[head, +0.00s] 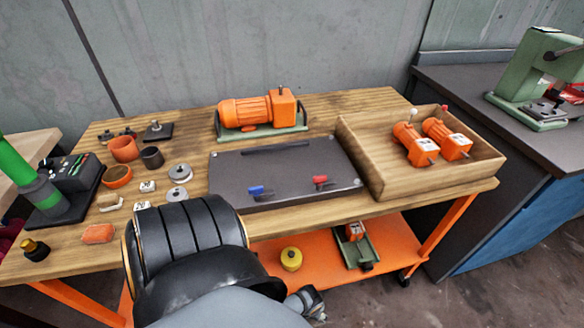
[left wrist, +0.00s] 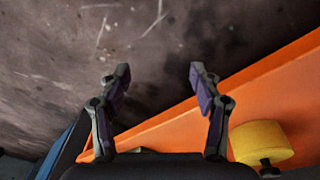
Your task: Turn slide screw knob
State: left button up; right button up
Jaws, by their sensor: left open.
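My left gripper (left wrist: 159,82) is open and empty in the left wrist view, its two dark fingers spread over the floor and the orange shelf edge. In the head view only a small part of it shows at the bottom, below the table. An orange motor (head: 246,112) sits on a green base (head: 262,132) at the table's back. A second green base (head: 357,248) with a small orange part (head: 354,231) is on the lower shelf, with a dark round end at its front. I cannot tell which part is the slide screw knob. My right gripper is not in view.
The wooden table (head: 190,130) holds a dark board (head: 285,165), a wooden tray (head: 375,170) with two orange motors, and several small parts at left. A yellow cylinder (head: 291,259) stands on the orange shelf (head: 325,278); it also shows in the wrist view (left wrist: 262,142).

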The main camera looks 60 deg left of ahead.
pick_arm(q)
jog(key=s+a+f+m, duration=0.3)
jog(key=s+f+m, duration=0.1)
jog(key=s, duration=0.2)
jog(key=shift+s+f+y, duration=0.15)
jog(key=shift+s+y, duration=0.15)
jog(key=shift+s, duration=0.05)
jog(key=shift+w, duration=0.1)
